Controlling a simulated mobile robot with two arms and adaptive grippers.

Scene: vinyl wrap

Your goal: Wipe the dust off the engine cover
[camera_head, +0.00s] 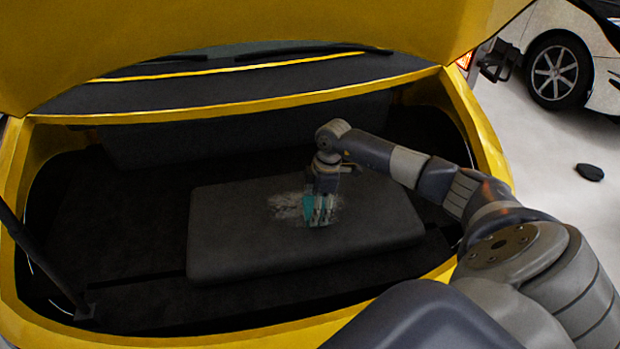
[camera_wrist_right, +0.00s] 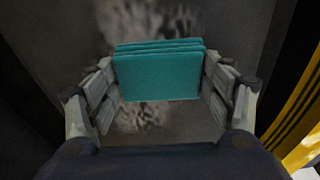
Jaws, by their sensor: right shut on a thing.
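The engine cover (camera_head: 240,245) is a dark grey rounded slab in the middle of the yellow car's open bay. A pale patch of dust (camera_head: 288,206) lies on its top, around my right gripper; it also shows in the right wrist view (camera_wrist_right: 140,117). My right gripper (camera_head: 321,215) points down over the dust patch and is shut on a folded teal cloth (camera_wrist_right: 158,78). The cloth (camera_head: 308,203) is low at the cover's surface; I cannot tell whether it touches. The gripper hides part of the patch. My left gripper is not in view.
The raised yellow hood (camera_head: 240,35) hangs over the bay. A yellow rim (camera_head: 490,150) surrounds the bay, and a dark prop rod (camera_head: 40,265) stands at the left. A white car (camera_head: 570,60) and a dark object (camera_head: 590,172) are on the floor at right.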

